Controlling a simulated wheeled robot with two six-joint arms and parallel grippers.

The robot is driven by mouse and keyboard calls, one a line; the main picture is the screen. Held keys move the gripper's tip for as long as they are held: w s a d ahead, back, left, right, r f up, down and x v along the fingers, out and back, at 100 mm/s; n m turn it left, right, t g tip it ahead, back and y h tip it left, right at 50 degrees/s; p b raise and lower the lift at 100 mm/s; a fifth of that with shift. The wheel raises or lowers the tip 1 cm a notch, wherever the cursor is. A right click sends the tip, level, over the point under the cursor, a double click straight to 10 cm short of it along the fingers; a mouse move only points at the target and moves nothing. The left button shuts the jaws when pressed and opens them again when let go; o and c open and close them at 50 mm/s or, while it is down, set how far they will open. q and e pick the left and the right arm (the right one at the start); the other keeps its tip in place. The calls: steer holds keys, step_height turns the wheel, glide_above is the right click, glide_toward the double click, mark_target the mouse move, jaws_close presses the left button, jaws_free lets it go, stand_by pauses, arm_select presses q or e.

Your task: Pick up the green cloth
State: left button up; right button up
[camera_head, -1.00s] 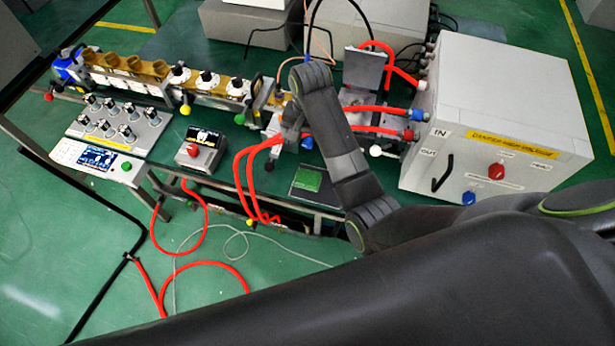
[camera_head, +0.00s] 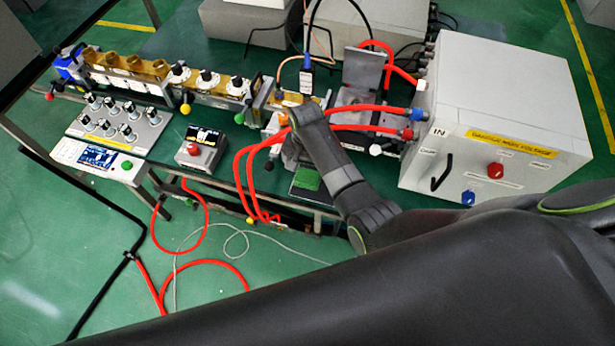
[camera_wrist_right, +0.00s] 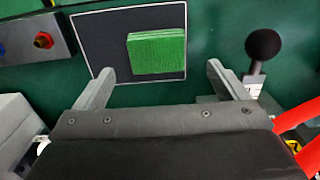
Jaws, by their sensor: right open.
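The green cloth (camera_head: 307,179) is a small folded square lying on a black pad (camera_head: 303,195) at the table's front edge, partly behind my right arm in the head view. In the right wrist view the cloth (camera_wrist_right: 157,45) lies on the white-edged black pad (camera_wrist_right: 98,38). My right gripper (camera_wrist_right: 161,69) is open, its two fingers apart on either side of the cloth's near edge, with nothing between them gripped. The height of the fingers above the cloth is hard to tell. My left gripper is not in view.
Red hoses (camera_head: 245,175) run left of the pad. A black ball-topped lever (camera_wrist_right: 262,50) stands close beside the right finger. A box with a red button (camera_head: 192,150) is left. A large grey high-voltage cabinet (camera_head: 490,120) stands right.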

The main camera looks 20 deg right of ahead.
mark_target(308, 176)
steer(key=shift+s+f+p, duration=0.2)
steer(key=shift+f+p, duration=0.15)
steer(key=shift+f, duration=2.1)
steer(key=shift+c, duration=0.2)
steer(key=c, duration=1)
steer(key=shift+r, duration=0.1)
step_height(308, 176, up, 10)
